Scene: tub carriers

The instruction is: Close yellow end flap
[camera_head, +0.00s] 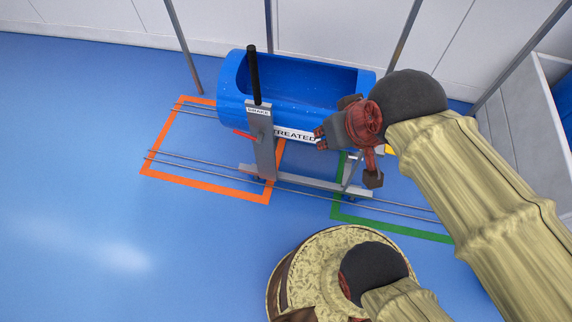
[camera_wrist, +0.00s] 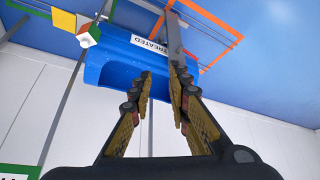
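The yellow end flap shows in the wrist view as a small yellow square (camera_wrist: 63,20) beside one end of the blue tub (camera_wrist: 110,62). In the head view only a sliver of yellow (camera_head: 390,150) shows at the tub's right end, behind my arm; the rest is hidden. The blue tub (camera_head: 228,95) lies on a grey carrier with a white TREATED label. My gripper (camera_head: 321,137) is in front of the tub, near the label's right end. In the wrist view its fingers (camera_wrist: 163,72) are apart with nothing between them. It is clear of the yellow piece.
A grey post with a black lever (camera_head: 254,75) stands at the tub's front. Rails (camera_head: 190,160) run under the carrier, through orange (camera_head: 200,183) and green (camera_head: 390,228) floor frames. Thin poles and a white wall stand behind. Blue floor is open at left.

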